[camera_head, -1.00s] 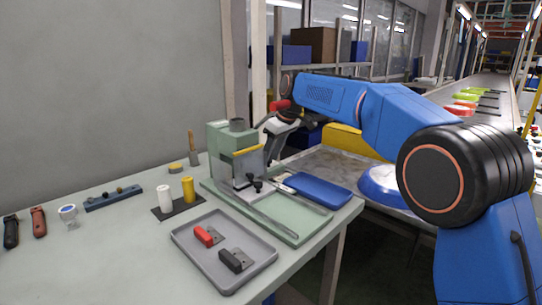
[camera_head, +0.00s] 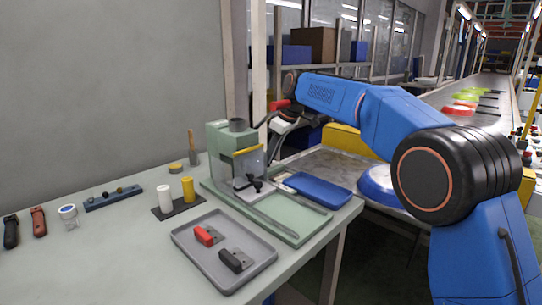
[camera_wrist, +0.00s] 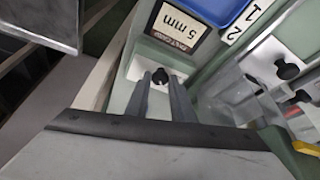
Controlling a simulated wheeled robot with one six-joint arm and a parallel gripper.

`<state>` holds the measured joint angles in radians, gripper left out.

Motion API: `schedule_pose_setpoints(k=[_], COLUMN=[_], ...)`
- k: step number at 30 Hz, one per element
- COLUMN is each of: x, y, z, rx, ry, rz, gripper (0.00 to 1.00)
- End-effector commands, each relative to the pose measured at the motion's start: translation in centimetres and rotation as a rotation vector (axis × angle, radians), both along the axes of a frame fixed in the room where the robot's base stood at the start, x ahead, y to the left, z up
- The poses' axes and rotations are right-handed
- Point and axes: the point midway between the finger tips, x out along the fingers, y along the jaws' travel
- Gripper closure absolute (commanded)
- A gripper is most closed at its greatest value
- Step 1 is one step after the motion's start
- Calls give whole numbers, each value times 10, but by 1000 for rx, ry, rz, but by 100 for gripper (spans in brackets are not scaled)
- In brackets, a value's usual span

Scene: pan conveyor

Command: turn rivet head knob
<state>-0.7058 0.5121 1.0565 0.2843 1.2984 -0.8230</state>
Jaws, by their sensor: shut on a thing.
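A small black knob (camera_wrist: 159,76) sits on a pale block of the green press, beside a label reading "5 mm" (camera_wrist: 180,26); the label's smaller text is hard to read. My gripper (camera_wrist: 160,84) has its two grey fingers on either side of this knob and is shut on it. A second black knob (camera_wrist: 287,70) stands to the right, clear of the fingers. In the camera_head view the green press (camera_head: 222,142) stands at the bench's back right. My wrist is above and behind it there, and the fingertips cannot be made out.
A clear guard with a yellow top edge (camera_head: 249,151) stands in front. A grey tray (camera_head: 190,250) holds a red piece and a black piece. White and yellow cylinders (camera_head: 187,188) stand to the left.

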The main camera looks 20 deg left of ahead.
Motion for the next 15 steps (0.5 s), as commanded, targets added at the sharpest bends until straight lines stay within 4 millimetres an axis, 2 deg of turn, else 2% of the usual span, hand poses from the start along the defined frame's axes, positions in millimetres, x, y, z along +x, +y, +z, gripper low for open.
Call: schedule_pose_setpoints(k=[15], x=[7], y=[1], z=[0], rx=[1], ry=[0], rz=[476], gripper=[100])
